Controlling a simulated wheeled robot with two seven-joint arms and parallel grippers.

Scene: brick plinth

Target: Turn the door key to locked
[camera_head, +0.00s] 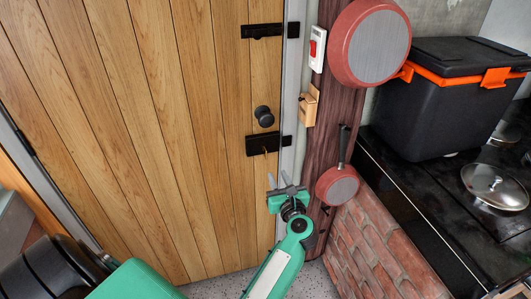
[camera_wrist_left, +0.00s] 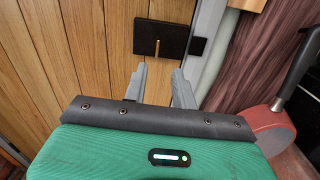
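The door (camera_head: 150,130) is vertical wood planks with a round black knob (camera_head: 264,116). Below the knob is a black lock plate (camera_head: 263,144) with a small brass-coloured key (camera_head: 265,152) in it. In the left wrist view the lock plate (camera_wrist_left: 160,39) is ahead, with the key (camera_wrist_left: 157,48) showing as a thin, roughly upright line. My left gripper (camera_head: 286,184) is below the lock plate, apart from the key. Its two fingers (camera_wrist_left: 158,84) are spread with nothing between them. My right gripper is not in view.
A pan (camera_head: 370,45) and a smaller pan (camera_head: 338,185) hang on the dark wood post right of the door. A black box with orange latches (camera_head: 435,100) stands on the black counter above a brick plinth (camera_head: 375,245).

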